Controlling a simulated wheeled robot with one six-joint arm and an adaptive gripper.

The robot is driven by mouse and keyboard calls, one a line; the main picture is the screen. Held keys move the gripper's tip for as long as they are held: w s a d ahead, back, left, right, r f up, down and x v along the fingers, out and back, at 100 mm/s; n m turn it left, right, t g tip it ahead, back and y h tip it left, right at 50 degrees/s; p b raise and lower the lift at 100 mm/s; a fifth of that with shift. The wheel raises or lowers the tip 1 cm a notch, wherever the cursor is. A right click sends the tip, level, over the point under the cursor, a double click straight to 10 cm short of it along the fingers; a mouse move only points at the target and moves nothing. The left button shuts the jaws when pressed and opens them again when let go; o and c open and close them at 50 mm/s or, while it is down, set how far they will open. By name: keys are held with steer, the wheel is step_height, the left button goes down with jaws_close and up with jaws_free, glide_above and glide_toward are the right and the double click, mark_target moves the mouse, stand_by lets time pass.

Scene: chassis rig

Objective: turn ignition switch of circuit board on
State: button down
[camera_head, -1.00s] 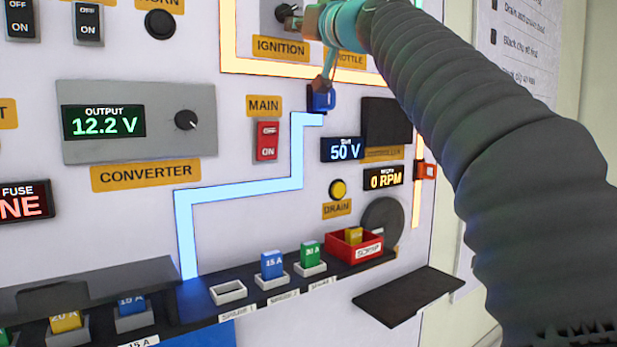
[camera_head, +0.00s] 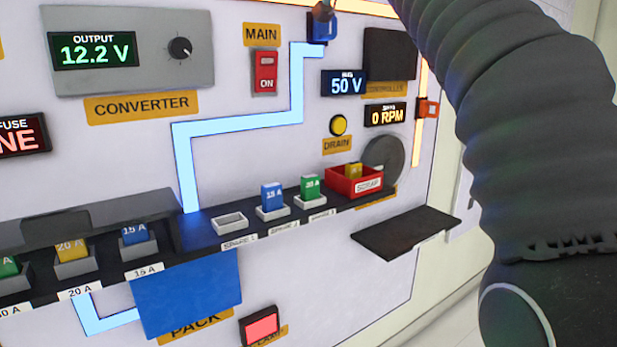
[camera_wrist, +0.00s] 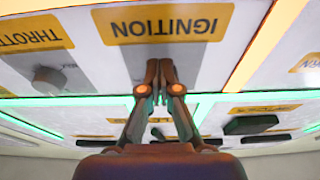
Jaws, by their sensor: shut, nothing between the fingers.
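The ignition label (camera_wrist: 168,24) shows upside down at the top middle of the wrist view. My gripper (camera_wrist: 159,70) is shut and empty, its fingertips together just below that label in the picture, over the panel. The ignition switch itself cannot be made out there; my fingers cover the area beside the label. Whether the fingertips touch it I cannot tell. In the head view the ignition switch and my gripper are outside the frame, above the top edge.
A throttle knob (camera_wrist: 48,80) is left of my gripper in the wrist view. The head view shows the red main switch (camera_head: 265,72), the converter (camera_head: 130,50), a fuse ledge (camera_head: 195,230), a red scrap box (camera_head: 354,182) and a dark shelf (camera_head: 405,232).

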steer(key=shift+s, duration=0.1)
steer(key=b+v, duration=0.1)
steer(key=v, duration=0.2)
steer(key=r+b+v, duration=0.1)
steer(key=v, duration=0.1)
steer(key=shift+s+d+r+b, duration=0.1)
steer(key=shift+s+d+b, duration=0.25)
steer(key=shift+s, duration=0.05)
steer(key=s+d+f+m+g+h, duration=0.1)
steer(key=d+f+h, duration=0.1)
steer(key=f, duration=0.7)
steer(key=s+d+f+m+g+h, duration=0.1)
steer(key=f+m+g+h, duration=0.1)
steer(key=f, duration=0.6)
steer(key=s+d+f+m+g+h, duration=0.1)
steer(key=s+d+f+g+h, duration=0.1)
steer(key=s+f, duration=0.6)
steer(key=s+d+f+m+g+h, duration=0.1)
steer(key=s+d+f+g+h, duration=0.2)
steer(key=f, duration=2)
steer(key=s+d+f+m+g+h, duration=0.1)
steer(key=s+d+f, duration=0.5)
steer(key=s+f, duration=0.7)
step_height(320, 180, down, 3)
steer(key=g+h, duration=0.1)
steer(key=g, duration=0.1)
steer(key=shift+d+m+g+h, duration=0.25)
steer(key=shift+m+g+h, duration=0.05)
steer(key=shift+m, duration=0.1)
